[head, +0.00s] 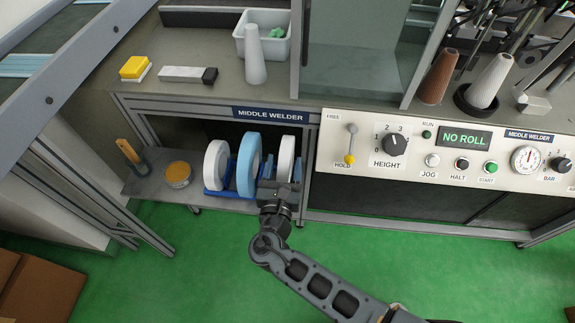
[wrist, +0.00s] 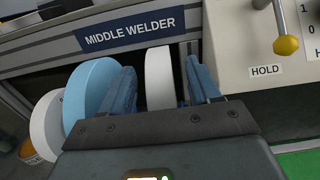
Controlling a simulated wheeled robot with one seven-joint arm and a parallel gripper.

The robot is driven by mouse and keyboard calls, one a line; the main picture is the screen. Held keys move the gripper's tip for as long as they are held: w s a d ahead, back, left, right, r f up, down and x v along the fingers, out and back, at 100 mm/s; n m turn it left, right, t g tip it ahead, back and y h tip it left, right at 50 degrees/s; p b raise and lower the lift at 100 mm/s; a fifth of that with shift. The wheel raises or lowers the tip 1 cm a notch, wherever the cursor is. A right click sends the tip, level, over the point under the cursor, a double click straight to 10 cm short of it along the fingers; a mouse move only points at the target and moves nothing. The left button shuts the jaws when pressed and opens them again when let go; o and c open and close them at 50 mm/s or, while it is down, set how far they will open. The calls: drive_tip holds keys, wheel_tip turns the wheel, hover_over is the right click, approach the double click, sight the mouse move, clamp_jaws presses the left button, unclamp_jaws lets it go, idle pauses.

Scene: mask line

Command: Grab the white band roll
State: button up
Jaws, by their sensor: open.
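Two white band rolls and one blue roll stand upright on a lower shelf in a blue rack. In the head view the left white roll (head: 214,166) is beside the blue roll (head: 248,165), and the right white roll (head: 286,153) is to its right. My gripper (head: 279,186) is at the right white roll and hides its lower part. In the wrist view my open gripper (wrist: 160,82) has its blue fingers on either side of the right white roll (wrist: 158,65). The blue roll (wrist: 90,92) is left of the left finger. Contact cannot be told.
The shelf (head: 155,187) also holds an orange-topped tin (head: 178,174) and an orange-handled tool (head: 128,151). The bench edge with the MIDDLE WELDER sign (head: 270,115) overhangs the rolls. A control panel (head: 440,150) stands at the right. Green floor is clear in front.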

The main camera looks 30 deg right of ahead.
drive_tip(key=shift+x, duration=1.25)
drive_tip(key=shift+c, duration=0.3)
clamp_jaws()
